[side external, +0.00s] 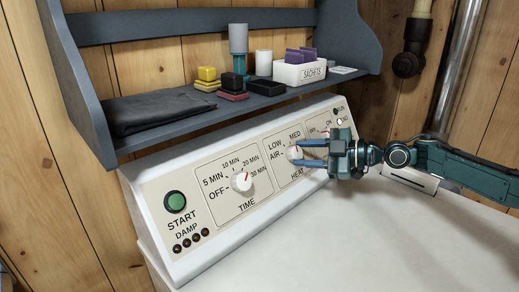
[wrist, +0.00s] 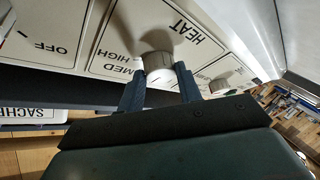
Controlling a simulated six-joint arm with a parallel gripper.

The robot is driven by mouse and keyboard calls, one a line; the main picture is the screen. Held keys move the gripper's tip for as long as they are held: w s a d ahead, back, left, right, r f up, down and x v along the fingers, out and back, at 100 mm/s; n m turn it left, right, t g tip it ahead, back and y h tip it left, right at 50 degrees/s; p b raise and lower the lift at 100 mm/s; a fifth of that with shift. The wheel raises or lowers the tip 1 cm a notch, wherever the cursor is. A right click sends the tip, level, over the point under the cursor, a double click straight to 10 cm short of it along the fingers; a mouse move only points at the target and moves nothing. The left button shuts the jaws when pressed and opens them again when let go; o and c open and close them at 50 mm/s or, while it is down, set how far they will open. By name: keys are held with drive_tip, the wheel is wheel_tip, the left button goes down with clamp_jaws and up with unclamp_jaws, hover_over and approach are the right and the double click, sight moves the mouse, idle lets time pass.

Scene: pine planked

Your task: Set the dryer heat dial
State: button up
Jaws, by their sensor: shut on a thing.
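The heat dial (side external: 293,153) is a white knob with a red pointer mark on the dryer's sloped control panel (side external: 222,240). Its panel reads LOW, AIR, MED and HEAT in the side view. My gripper (side external: 299,153) reaches in from the right with its two fingers around the dial, shut on it. In the wrist view the dial (wrist: 158,68) sits between the two dark fingertips (wrist: 160,78), with MED, HIGH and HEAT printed near it. The gripper hides part of the right side of the heat scale in the side view.
The time dial (side external: 242,182) and green START button (side external: 175,201) are to the left. A grey shelf (side external: 190,120) overhangs the panel, holding a folded dark cloth (side external: 160,112), a SACHETS box (side external: 300,72) and small blocks. The dryer's white top (side external: 330,235) is clear.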

drive_tip(key=shift+n+g, duration=0.5)
drive_tip(key=shift+n, duration=0.6)
drive_tip(key=o, duration=1)
drive_tip(key=shift+d+r, duration=0.15)
drive_tip(key=shift+d, duration=0.05)
drive_tip(key=shift+s+d+r, duration=0.1)
drive_tip(key=shift+d+r, duration=0.05)
drive_tip(key=shift+d, duration=0.35)
drive_tip(key=shift+v, duration=6.15)
drive_tip(key=shift+r, duration=0.15)
